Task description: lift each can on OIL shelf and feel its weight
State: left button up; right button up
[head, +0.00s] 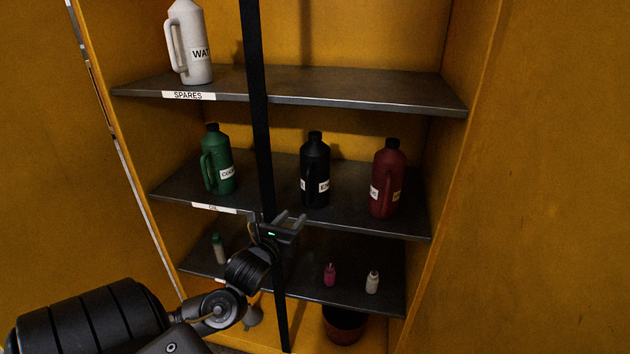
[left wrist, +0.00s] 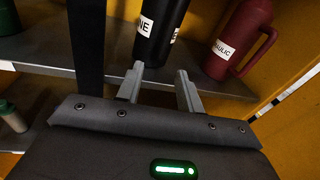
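The OIL shelf (head: 270,215) is the middle shelf in the head view. On it stand a green can (head: 217,160) at the left, a black can (head: 315,172) in the middle and a dark red can (head: 387,180) at the right, all upright. My left gripper (head: 297,219) is open and empty, in front of the shelf edge and below the black can. In the left wrist view its fingers (left wrist: 162,80) point toward the base of the black can (left wrist: 160,30); the red can (left wrist: 238,40) is to the right. My right gripper is not in view.
A black vertical strap (head: 258,110) runs down the shelf fronts, between the green and black cans. A white can (head: 190,42) stands on the SPARES shelf (head: 290,84) above. Small bottles stand on the lower shelf (head: 300,275). A dark bucket (head: 343,325) is at the bottom.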

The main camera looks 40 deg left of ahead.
aim_at(307, 193)
pick_arm(q)
jog(key=shift+m+t, duration=0.4)
jog(key=shift+m, duration=0.2)
jog(key=w+r, duration=0.2)
jog(key=w, duration=0.1)
jog(key=w+a+p, duration=0.1)
jog(key=w, duration=0.1)
jog(key=shift+r, duration=0.5)
jog(key=p+x, duration=0.2)
jog(key=x, duration=0.2)
jog(key=shift+w+a, duration=0.25)
jog(key=shift+a, duration=0.05)
jog(key=shift+w, duration=0.2)
jog(key=shift+c, duration=0.4)
grip_shut()
